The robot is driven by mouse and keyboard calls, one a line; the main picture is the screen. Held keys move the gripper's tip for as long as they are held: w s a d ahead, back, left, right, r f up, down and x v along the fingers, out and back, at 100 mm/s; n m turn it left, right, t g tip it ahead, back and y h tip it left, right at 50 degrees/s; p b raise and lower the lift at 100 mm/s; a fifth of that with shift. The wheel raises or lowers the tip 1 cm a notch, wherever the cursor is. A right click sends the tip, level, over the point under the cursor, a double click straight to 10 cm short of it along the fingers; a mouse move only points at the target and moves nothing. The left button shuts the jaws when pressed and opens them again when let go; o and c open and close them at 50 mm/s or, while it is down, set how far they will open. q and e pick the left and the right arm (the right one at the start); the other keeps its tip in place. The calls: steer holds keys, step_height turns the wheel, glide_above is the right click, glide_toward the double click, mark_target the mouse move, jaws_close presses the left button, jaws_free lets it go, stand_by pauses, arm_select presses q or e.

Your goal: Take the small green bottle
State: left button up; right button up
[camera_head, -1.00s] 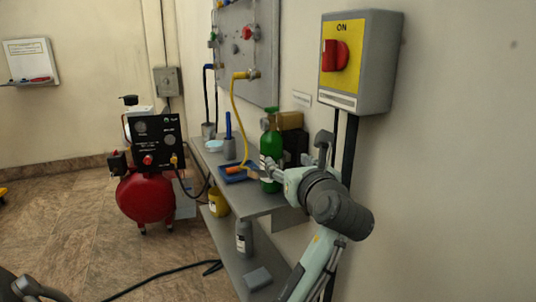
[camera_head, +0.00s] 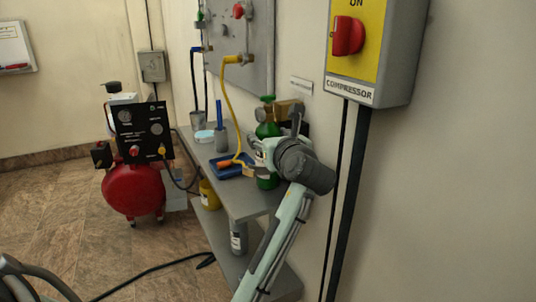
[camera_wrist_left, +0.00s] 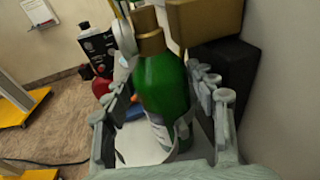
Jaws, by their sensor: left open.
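The small green bottle (camera_head: 266,129) stands upright on the upper grey shelf, partly hidden by my left gripper (camera_head: 262,155) and its wrist. In the left wrist view, the green bottle (camera_wrist_left: 163,85) with its brass-coloured neck and white label stands between the fingers of my left gripper (camera_wrist_left: 162,92). The fingers are open, one on each side of the bottle. I cannot tell if either finger touches it. My right gripper is not in view.
A brown box (camera_wrist_left: 205,20) on a black one stands close behind the bottle, near the wall. A blue tray (camera_head: 228,167) with a yellow hose is left of it. A grey compressor switch box (camera_head: 392,60) hangs on the wall. A red compressor (camera_head: 132,190) stands left.

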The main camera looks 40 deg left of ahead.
arm_select(q)
steer(key=shift+w+a+f, duration=0.1)
steer(key=shift+w+a, duration=0.35)
steer(key=shift+a, duration=0.05)
jaws_close()
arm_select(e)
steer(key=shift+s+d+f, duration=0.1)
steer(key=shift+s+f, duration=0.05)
